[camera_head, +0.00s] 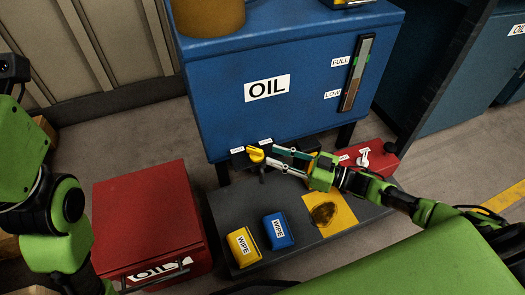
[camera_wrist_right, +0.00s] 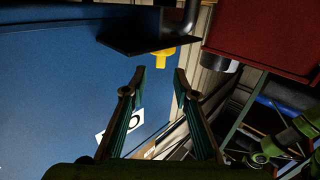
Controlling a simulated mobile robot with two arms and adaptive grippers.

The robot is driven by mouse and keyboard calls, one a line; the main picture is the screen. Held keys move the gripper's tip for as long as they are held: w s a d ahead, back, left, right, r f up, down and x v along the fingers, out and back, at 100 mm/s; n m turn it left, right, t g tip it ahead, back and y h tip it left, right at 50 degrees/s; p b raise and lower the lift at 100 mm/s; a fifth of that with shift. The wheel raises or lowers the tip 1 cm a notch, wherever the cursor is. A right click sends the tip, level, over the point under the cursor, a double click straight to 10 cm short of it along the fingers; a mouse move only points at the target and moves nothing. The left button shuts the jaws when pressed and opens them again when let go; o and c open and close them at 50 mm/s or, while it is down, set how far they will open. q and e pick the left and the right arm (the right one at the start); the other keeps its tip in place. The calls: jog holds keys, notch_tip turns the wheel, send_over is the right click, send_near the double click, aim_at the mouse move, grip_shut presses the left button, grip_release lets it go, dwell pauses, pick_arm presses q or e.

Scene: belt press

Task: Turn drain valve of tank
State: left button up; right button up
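The blue oil tank (camera_head: 225,105) stands at the centre of the head view. A yellow valve handle (camera_head: 255,154) sits on a dark block under its front edge, with small white labels above. In the right wrist view the yellow handle (camera_wrist_right: 165,56) shows just beyond the fingertips, beside a dark plate. My right gripper (camera_head: 271,155) is open and empty, its fingers pointing left at the handle. In the right wrist view the two fingers (camera_wrist_right: 159,76) are spread, with a gap between them and the handle. My left gripper is not seen; only the left arm shows.
A grey platform (camera_head: 225,212) holds a yellow wipe pack (camera_head: 243,246), a blue wipe pack (camera_head: 278,230) and a stained yellow sheet (camera_head: 329,214). A red OIL box (camera_head: 145,215) stands at left. A red unit (camera_head: 378,158) with a white handle is right of my right gripper.

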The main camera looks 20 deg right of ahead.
jog(key=shift+v, duration=2.15)
